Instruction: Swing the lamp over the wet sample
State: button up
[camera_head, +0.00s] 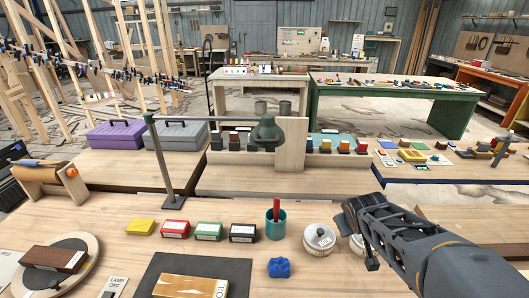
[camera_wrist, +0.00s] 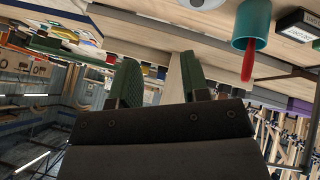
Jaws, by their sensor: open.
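The lamp has a dark post (camera_head: 160,165) standing on the bench at left of centre. Its thin horizontal arm reaches right to a grey-green shade (camera_head: 267,132), which hangs over the back of the bench area. A wood block with a partly cut-off label (camera_head: 190,286) lies on a dark mat (camera_head: 235,267) at the front edge. A darker labelled block (camera_head: 54,259) sits on a round board (camera_head: 90,245) at front left. I cannot tell which block is wet. My gripper (camera_head: 362,228) is at the right, apart from the lamp. In the wrist view its fingers (camera_wrist: 158,80) are spread and empty.
A teal cup (camera_head: 275,226) with a red-handled tool stands mid-bench, also in the wrist view (camera_wrist: 251,25). Near it are a round white-lidded jar (camera_head: 319,238), a blue lump (camera_head: 279,267) and several small boxes (camera_head: 209,231). A "LAMP OFF" card (camera_head: 115,285) lies front left.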

jog(key=w+a+n+t+y+b, duration=0.1)
jog(key=w+n+t, duration=0.35)
jog(key=w, duration=0.35)
jog(key=n+t+y+b, duration=0.1)
jog(key=n+t+y, duration=0.1)
jog(key=n+y, duration=1.55)
send_near(268, 143)
jog(key=w+a+r+n+h+p, duration=0.1)
jog(key=w+a, duration=0.1)
jog(key=w+a+r+n+p, duration=0.1)
jog(key=w+a, duration=0.1)
jog(key=a, duration=0.1)
jog(key=w+a+r+h+p, duration=0.1)
jog(key=w+a+p, duration=0.1)
jog(key=w+a, duration=0.1)
jog(key=shift+n+h, duration=0.35)
jog(key=shift+n, duration=0.05)
jog(key=shift+s, duration=0.1)
grip_shut()
